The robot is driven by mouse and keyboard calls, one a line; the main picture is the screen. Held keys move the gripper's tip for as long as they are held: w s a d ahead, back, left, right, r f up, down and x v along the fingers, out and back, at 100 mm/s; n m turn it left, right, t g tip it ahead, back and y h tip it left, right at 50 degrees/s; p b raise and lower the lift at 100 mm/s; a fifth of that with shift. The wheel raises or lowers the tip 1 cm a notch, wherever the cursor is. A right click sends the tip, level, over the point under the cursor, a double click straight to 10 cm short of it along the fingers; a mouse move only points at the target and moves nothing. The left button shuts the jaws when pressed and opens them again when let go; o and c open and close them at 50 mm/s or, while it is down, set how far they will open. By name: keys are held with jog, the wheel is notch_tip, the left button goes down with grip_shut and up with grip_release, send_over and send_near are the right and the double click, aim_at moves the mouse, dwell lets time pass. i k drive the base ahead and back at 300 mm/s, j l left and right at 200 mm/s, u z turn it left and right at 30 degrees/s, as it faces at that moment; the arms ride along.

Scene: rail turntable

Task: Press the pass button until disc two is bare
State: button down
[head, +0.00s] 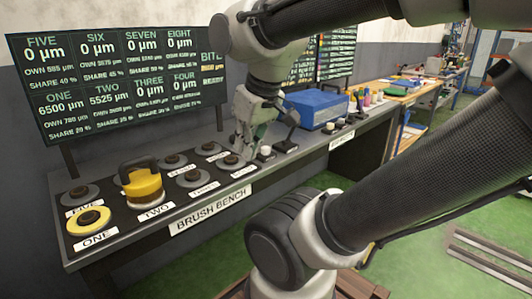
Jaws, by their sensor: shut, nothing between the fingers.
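Disc one (89,219) has a yellow top and sits at the front left of the bench, by the label ONE. A yellow tool with a dark handle (143,186) stands over disc two, by the label TWO, hiding most of that disc. The wall display (118,84) reads 6500 µm for ONE, 5525 µm for TWO and 0 µm for the others. My gripper (240,152) is shut and empty, pointing down near the bench's right-hand discs. A small box with a pale top (265,151), possibly the pass button, is just right of it. I cannot tell whether they touch.
Several dark discs (192,178) without yellow tops sit in two rows on the brush bench (165,222). A dark lever (289,142) and a blue case (316,108) stand further right. My arm crosses the right side. Green floor lies in front.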

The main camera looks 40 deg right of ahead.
aim_at(265, 151)
jog(key=i+z, duration=0.2)
jog(key=z, duration=0.2)
jog(key=i+j+z, duration=0.15)
jog(key=z, duration=0.2)
jog(key=i+j+z, duration=0.15)
jog(key=z, duration=0.25)
jog(key=i+j+z, duration=0.1)
jog(key=j+z, duration=0.25)
jog(key=l, duration=0.1)
